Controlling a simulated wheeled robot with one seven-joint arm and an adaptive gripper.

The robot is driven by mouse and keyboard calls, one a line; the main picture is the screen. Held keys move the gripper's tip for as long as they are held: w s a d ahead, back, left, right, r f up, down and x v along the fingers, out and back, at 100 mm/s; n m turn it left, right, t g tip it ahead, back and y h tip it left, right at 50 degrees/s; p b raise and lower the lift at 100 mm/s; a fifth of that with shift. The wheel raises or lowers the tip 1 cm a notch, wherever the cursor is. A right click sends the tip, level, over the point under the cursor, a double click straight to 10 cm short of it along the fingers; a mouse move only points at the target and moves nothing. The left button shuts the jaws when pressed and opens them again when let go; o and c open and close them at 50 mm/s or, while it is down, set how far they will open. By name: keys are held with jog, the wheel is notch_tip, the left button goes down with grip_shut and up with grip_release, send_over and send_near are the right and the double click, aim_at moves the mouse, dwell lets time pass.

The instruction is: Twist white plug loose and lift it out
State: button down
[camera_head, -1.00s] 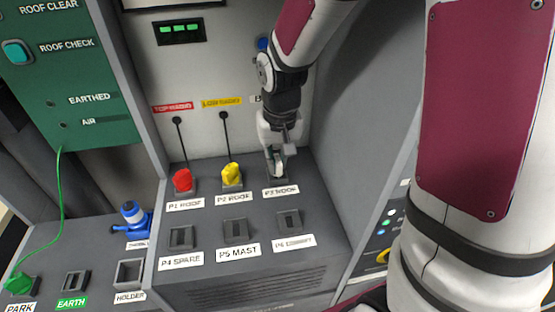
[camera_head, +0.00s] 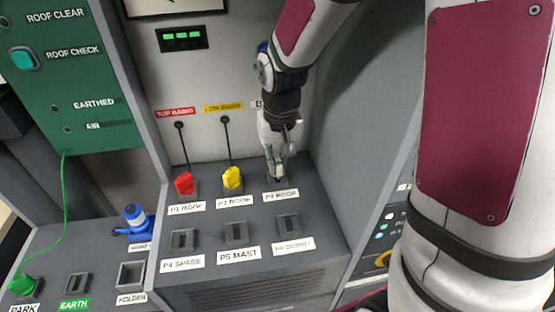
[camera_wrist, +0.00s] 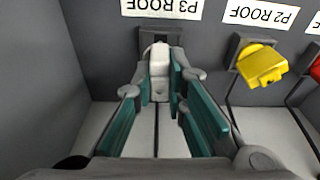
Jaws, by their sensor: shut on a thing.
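The white plug (camera_wrist: 158,64) is at the P3 ROOF socket (camera_wrist: 161,37) and sits between the teal pads of my gripper (camera_wrist: 158,82) in the wrist view. My gripper is shut on it. In the head view my gripper (camera_head: 277,168) points down at the P3 ROOF position, and the fingers hide most of the plug. A bit of the grey P3 socket (camera_head: 277,183) shows below the fingertips. I cannot tell whether the plug is still fully seated.
A yellow plug (camera_head: 232,178) in P2 and a red plug (camera_head: 184,183) in P1 stand to the left, with dark cables behind. Empty sockets P4 (camera_head: 183,240), P5 (camera_head: 236,233) and P6 (camera_head: 288,225) are in front. A grey side wall (camera_head: 350,130) is close on the right.

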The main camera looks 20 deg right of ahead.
aim_at(277, 157)
jog(key=shift+r+p, duration=1.3)
jog(key=shift+r, duration=0.55)
jog(key=shift+s+r+p, duration=0.15)
jog(key=shift+r+p, duration=0.4)
jog(key=shift+r, duration=0.3)
jog(key=shift+s+r+p, duration=0.15)
jog(key=shift+r+p, duration=0.35)
jog(key=shift+r, duration=0.3)
jog(key=shift+w+f, duration=0.1)
jog(key=shift+f+b, duration=0.4)
jog(key=shift+f, duration=0.65)
jog(key=shift+w+f+b, duration=0.15)
jog(key=shift+f+b, duration=0.5)
jog(key=shift+f, duration=0.25)
jog(key=shift+w+f, duration=0.15)
jog(key=shift+f, duration=0.25)
